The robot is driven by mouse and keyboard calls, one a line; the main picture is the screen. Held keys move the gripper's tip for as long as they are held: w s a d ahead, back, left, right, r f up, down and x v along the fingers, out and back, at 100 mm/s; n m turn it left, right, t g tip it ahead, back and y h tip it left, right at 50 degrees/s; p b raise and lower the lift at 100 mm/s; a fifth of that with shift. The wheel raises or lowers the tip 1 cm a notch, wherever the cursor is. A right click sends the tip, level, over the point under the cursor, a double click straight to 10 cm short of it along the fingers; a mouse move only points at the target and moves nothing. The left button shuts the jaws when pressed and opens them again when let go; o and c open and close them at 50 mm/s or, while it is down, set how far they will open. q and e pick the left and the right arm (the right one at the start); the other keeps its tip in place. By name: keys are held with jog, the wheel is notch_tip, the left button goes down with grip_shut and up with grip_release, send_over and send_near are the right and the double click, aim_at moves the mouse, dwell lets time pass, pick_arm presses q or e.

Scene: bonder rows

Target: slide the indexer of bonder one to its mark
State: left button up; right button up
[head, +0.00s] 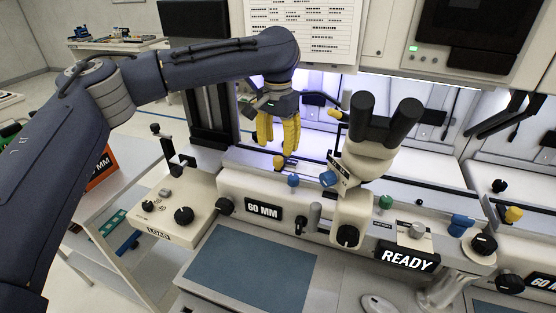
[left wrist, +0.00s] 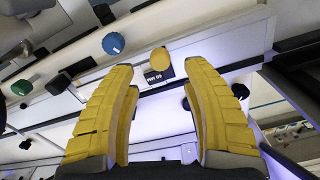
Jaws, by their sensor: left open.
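Bonder one's cream front panel (head: 236,192) carries a "60 MM" plate (head: 263,211). Behind it, a small yellow knob (head: 278,162) stands on the pale rail. It also shows in the left wrist view (left wrist: 160,60), beside a small dark label (left wrist: 158,77) whose text is hard to read. I cannot tell for sure which part is the indexer, and I make out no clear mark. My left gripper (head: 278,134) has yellow fingers, open and empty, pointing down above the yellow knob. In the wrist view the knob appears between and beyond the fingertips (left wrist: 160,75). My right gripper is not in view.
A blue knob (head: 293,180) sits just in front of the rail. The microscope (head: 369,150) stands close on the right of my left gripper. A "READY" sign (head: 408,259) is at lower right. A load station (head: 170,205) is at left. A blue mat (head: 250,268) lies clear in front.

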aim_at(278, 158)
pick_arm(q)
jog(key=shift+f, duration=2.8)
grip_shut()
